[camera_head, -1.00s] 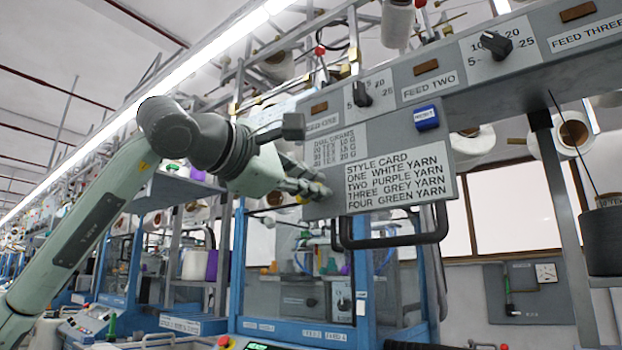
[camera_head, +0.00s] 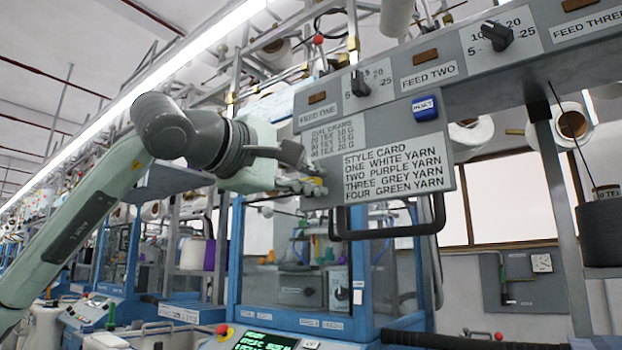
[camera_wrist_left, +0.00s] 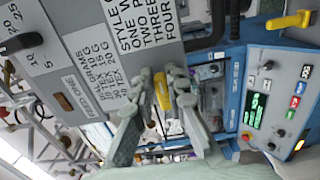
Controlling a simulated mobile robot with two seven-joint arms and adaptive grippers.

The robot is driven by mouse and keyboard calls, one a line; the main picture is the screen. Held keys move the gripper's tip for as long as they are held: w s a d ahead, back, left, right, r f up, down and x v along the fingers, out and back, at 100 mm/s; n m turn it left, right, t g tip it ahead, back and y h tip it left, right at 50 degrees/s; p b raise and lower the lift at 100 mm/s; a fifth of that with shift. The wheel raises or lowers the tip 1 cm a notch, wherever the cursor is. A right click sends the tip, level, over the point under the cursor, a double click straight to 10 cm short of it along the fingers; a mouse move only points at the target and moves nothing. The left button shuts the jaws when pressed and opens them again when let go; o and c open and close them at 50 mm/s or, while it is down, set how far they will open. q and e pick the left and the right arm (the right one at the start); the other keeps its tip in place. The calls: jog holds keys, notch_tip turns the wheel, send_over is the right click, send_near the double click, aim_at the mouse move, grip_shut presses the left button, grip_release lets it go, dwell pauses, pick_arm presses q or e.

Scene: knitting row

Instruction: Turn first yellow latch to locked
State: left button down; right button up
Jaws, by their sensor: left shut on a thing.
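A small yellow latch (camera_wrist_left: 162,91) shows at the lower left edge of the grey panel (camera_head: 325,200) in the left wrist view. My left gripper (camera_head: 316,186) is at that edge in the head view, beside the style card. In the left wrist view my left gripper's fingers (camera_wrist_left: 164,82) stand on both sides of the yellow latch and are shut on it. The fingers hide much of the latch in the head view, so I cannot tell its exact angle. My right gripper is not in view.
A dark bar handle (camera_head: 392,232) hangs under the panel, just right of my left gripper. Dial knobs and a blue button (camera_head: 425,106) sit on the panel. A control box (camera_wrist_left: 268,95) and a yellow handle (camera_wrist_left: 290,20) show at the right in the left wrist view.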

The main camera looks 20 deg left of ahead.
pick_arm(q)
jog(key=c, duration=1.5)
grip_release()
jog(key=shift+c, duration=0.2)
jog(key=v, duration=1.2)
